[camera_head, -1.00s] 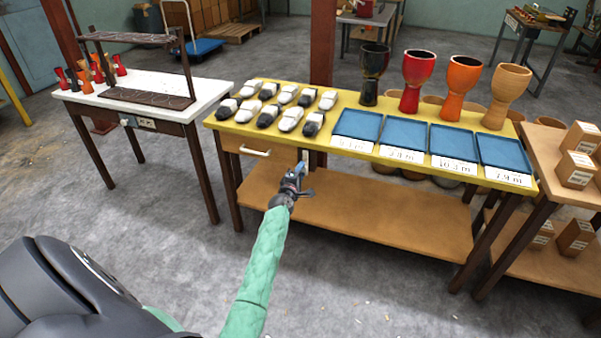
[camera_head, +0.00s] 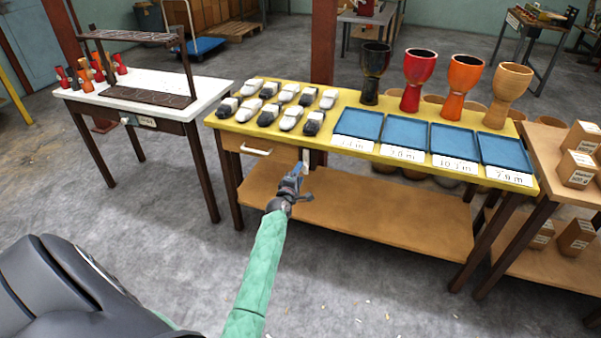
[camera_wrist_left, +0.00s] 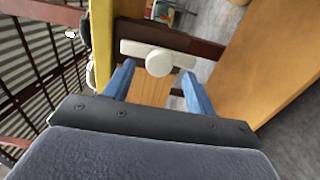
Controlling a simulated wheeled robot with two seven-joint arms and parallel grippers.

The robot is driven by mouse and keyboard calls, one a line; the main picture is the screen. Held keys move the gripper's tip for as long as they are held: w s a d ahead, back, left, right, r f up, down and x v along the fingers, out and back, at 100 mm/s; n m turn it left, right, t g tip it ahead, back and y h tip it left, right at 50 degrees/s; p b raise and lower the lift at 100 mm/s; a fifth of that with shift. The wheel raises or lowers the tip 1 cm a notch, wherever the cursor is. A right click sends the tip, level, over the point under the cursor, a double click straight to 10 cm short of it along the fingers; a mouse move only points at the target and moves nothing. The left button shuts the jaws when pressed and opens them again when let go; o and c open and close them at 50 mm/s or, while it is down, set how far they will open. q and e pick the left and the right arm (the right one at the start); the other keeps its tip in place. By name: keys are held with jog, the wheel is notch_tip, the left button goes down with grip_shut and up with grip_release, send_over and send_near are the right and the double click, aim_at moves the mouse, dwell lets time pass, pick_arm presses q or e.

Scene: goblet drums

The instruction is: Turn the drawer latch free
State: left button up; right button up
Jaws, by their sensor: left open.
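The drawer (camera_head: 283,155) with a pale bar handle (camera_head: 256,152) sits shut under the left end of the yellow table. The white latch (camera_head: 306,156) is on the dark post just right of the drawer; it stands upright. In the left wrist view the latch (camera_wrist_left: 158,62) is a white bar with a round knob, lying across the picture. My left gripper (camera_head: 298,170) is in front of the latch, a little below it. Its blue fingers are open (camera_wrist_left: 158,72), one towards each end of the bar, with nothing held. Contact with the latch cannot be told. My right gripper is not in view.
The yellow table (camera_head: 225,116) bears black-and-white items, blue trays (camera_head: 405,132) and goblet drums (camera_head: 462,85). Its lower shelf (camera_head: 390,215) is below my gripper. A white table (camera_head: 150,85) stands left.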

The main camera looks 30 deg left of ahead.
pick_arm(q)
jog(key=shift+v, duration=2.8)
jog(key=shift+a, duration=0.1)
